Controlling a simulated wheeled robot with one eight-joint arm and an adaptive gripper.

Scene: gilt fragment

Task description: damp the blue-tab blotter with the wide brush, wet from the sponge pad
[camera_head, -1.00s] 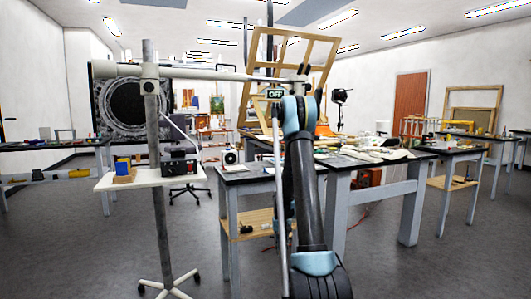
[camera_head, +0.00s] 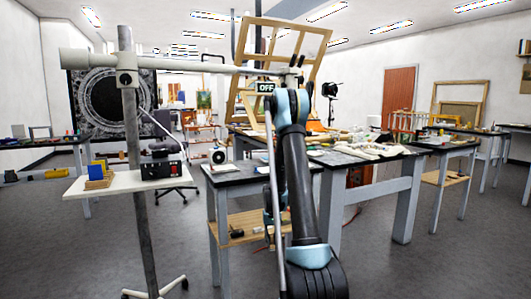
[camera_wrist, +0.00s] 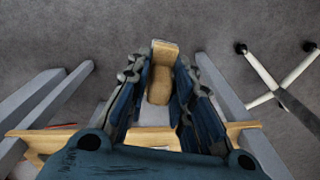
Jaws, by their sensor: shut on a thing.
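In the wrist view my gripper (camera_wrist: 160,72) is shut on a light wooden piece (camera_wrist: 162,52), which sticks out between the two dark blue fingers. It looks like the brush's wooden part; no bristles can be made out. The gripper is in the air with grey floor beyond it. In the head view my arm hides most of the gripper. I cannot pick out the blue-tab blotter or the sponge pad among the small things on the dark-topped table (camera_head: 228,177).
A stand with a white shelf (camera_head: 120,183) is at left, carrying a blue and yellow item (camera_head: 98,172) and a black box (camera_head: 161,169). Its wheeled foot (camera_wrist: 275,88) shows in the wrist view. A wooden lower shelf (camera_head: 250,226) is under the table. Open floor lies in front.

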